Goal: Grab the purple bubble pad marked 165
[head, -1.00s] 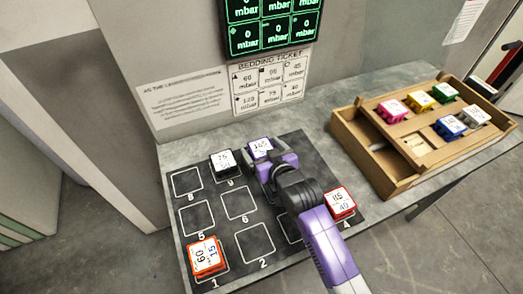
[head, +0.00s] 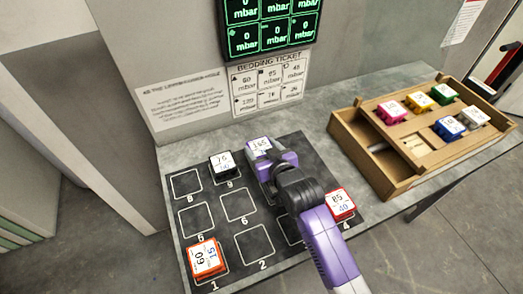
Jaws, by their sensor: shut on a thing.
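The purple bubble pad (head: 259,146) with a white label reading 165 is at the far edge of the dark numbered mat (head: 213,215), right of the black pad. My gripper (head: 268,158) is over the near side of the purple pad and shut on it. The arm comes in from the lower right. The gripper's body hides the pad's near side and the mat cell under it, so I cannot tell whether the pad is touching the mat.
A black pad (head: 222,165) sits close left of the gripper. An orange pad (head: 205,259) is front left, a red pad (head: 340,204) right of my arm. A wooden tray (head: 385,186) with several coloured pads stands right. A wall with a screen (head: 265,25) rises behind.

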